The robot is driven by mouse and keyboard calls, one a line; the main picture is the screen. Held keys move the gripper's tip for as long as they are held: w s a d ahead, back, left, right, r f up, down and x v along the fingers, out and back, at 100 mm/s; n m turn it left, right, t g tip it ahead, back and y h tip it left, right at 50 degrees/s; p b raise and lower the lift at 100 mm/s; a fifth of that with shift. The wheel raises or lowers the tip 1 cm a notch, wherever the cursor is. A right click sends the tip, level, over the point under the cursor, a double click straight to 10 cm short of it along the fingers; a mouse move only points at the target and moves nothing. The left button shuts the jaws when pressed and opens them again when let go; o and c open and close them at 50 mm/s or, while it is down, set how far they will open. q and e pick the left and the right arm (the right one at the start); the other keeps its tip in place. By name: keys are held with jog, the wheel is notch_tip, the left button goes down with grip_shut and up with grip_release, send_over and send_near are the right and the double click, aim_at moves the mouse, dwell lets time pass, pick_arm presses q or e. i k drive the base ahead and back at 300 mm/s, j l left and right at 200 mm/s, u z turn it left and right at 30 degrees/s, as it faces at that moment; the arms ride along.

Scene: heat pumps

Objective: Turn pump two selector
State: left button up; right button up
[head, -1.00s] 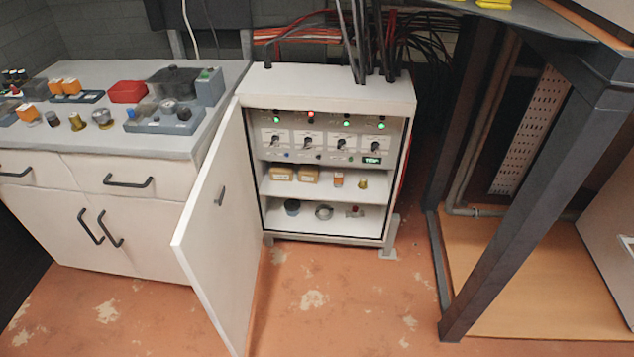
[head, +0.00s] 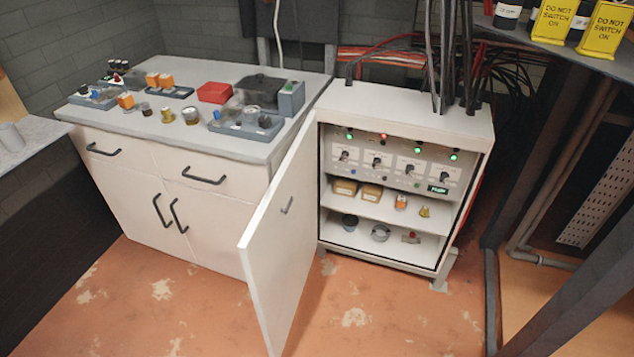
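The white control cabinet (head: 408,97) stands open in the head view, right of centre. Its door (head: 282,235) is swung out to the left. Inside, the upper panel has a row of several black selector knobs on white plates. The second selector from the left (head: 376,162) has a red lamp (head: 383,136) above it. The lamps above the other selectors are green. The selector pointers are too small to read surely. Neither of my grippers is in view.
A white counter (head: 180,140) with drawers and loose parts stands left of the cabinet. Cables rise from the cabinet top. A dark metal frame (head: 575,310) stands at the right, with yellow "DO NOT SWITCH ON" signs (head: 555,22) above. The floor (head: 350,300) before the cabinet is clear.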

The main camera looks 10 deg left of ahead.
aim_at(378, 160)
jog(key=i+j+z, duration=0.2)
jog(key=j+z, duration=0.15)
jog(key=j, duration=0.95)
jog(key=i+j+z, duration=0.1)
jog(key=j+z, duration=0.25)
jog(key=j, duration=1)
